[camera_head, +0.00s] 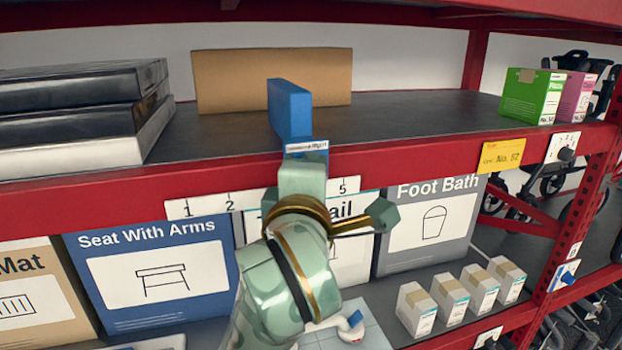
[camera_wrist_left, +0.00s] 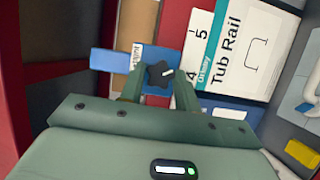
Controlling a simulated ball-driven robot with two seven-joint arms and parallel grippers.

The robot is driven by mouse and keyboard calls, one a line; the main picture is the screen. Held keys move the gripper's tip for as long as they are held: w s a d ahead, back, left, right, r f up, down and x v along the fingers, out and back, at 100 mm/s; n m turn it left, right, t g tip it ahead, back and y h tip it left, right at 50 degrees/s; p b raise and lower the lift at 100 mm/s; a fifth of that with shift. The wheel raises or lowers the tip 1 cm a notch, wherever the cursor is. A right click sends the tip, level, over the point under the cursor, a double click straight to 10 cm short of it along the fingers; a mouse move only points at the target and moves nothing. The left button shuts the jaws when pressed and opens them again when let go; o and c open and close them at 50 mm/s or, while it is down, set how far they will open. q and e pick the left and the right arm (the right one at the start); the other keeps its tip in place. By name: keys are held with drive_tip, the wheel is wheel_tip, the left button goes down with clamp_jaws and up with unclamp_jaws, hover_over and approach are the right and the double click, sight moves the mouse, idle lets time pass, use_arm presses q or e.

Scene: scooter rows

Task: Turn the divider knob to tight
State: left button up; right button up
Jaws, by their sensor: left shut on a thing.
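The blue divider (camera_head: 290,112) stands upright on the upper shelf, its front end at the red shelf edge. A white label (camera_head: 306,147) on its front shows in the head view, and part of its lettering, seemingly "tight", shows in the left wrist view (camera_wrist_left: 137,57). The black star-shaped knob (camera_wrist_left: 158,75) with a short white mark sits on the divider's blue front bracket (camera_wrist_left: 108,60). My left gripper (camera_wrist_left: 158,84) is shut on the knob, one finger on each side. In the head view my left gripper (camera_head: 303,172) hides the knob. My right gripper is not in view.
Dark flat boxes (camera_head: 75,110) lie left on the upper shelf, and a cardboard box (camera_head: 272,78) stands behind the divider. A green box (camera_head: 532,96) is at right. Below are the Seat With Arms box (camera_head: 150,270), the Foot Bath box (camera_head: 428,225) and small white cartons (camera_head: 415,308).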

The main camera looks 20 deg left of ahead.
use_arm(q)
drive_tip(key=shift+m, duration=0.4)
drive_tip(key=o, duration=1)
drive_tip(key=shift+w, duration=0.1)
